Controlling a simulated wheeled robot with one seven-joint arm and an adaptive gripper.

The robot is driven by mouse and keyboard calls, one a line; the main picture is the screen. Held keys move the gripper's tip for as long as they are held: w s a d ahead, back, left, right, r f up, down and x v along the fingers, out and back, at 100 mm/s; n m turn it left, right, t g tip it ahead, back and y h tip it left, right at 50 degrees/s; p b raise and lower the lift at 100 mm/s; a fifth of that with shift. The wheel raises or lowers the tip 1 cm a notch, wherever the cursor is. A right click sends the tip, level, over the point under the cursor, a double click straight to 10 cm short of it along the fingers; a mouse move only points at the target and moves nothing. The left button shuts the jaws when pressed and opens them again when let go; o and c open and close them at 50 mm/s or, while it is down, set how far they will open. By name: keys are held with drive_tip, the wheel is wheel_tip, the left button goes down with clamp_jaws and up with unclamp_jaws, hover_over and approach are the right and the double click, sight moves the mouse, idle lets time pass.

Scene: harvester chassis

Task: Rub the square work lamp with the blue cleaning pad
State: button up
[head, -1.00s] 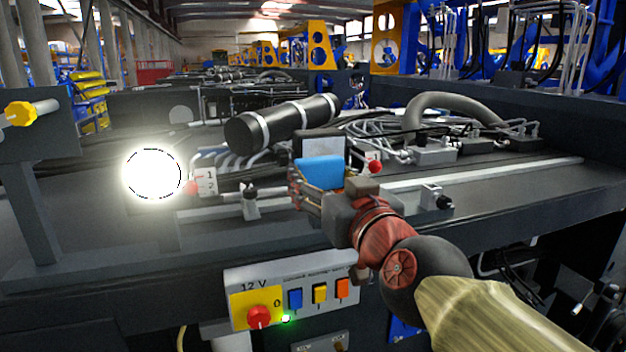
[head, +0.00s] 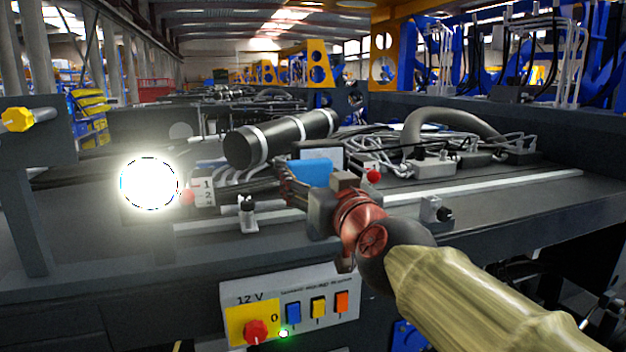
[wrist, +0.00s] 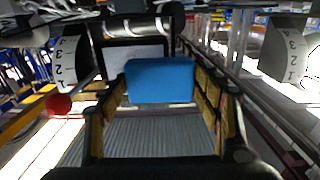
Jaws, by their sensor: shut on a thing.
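My gripper (head: 292,188) is shut on the blue cleaning pad (head: 312,172) and holds it above the dark chassis deck. The pad shows between the two fingers in the wrist view (wrist: 160,82). The square work lamp (head: 322,157) has a pale grey, unlit face and stands just behind the pad. The pad hides its lower part. In the wrist view the lamp's grey face (wrist: 134,58) shows beyond the pad's top left. I cannot tell whether pad and lamp touch.
A round lamp (head: 149,184) glows brightly at left. A black cylinder (head: 283,137) lies behind the square lamp. A red knob (head: 373,176) is close on its right. A small bracket (head: 247,213) stands left of my gripper. A 12 V switch panel (head: 290,307) is at the front edge.

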sight(326, 175)
drive_tip(key=shift+x, duration=1.05)
idle(0.4)
drive_tip(key=shift+b, duration=0.4)
drive_tip(key=d+b, duration=0.1)
drive_tip(key=b, duration=0.2)
drive_tip(key=shift+w+d+f, duration=0.15)
drive_tip(key=shift+w+d, duration=0.05)
drive_tip(key=shift+d, duration=0.2)
drive_tip(key=d+b, duration=0.1)
drive_tip(key=b, duration=0.2)
drive_tip(key=shift+w+d, duration=0.15)
drive_tip(key=shift+w, duration=0.05)
drive_tip(key=shift+d+b, duration=0.1)
drive_tip(key=shift+b, duration=0.5)
drive_tip(key=shift+d+b, duration=0.15)
drive_tip(key=shift+b, duration=0.6)
drive_tip(key=shift+d+b, duration=0.15)
drive_tip(key=shift+b, duration=0.9)
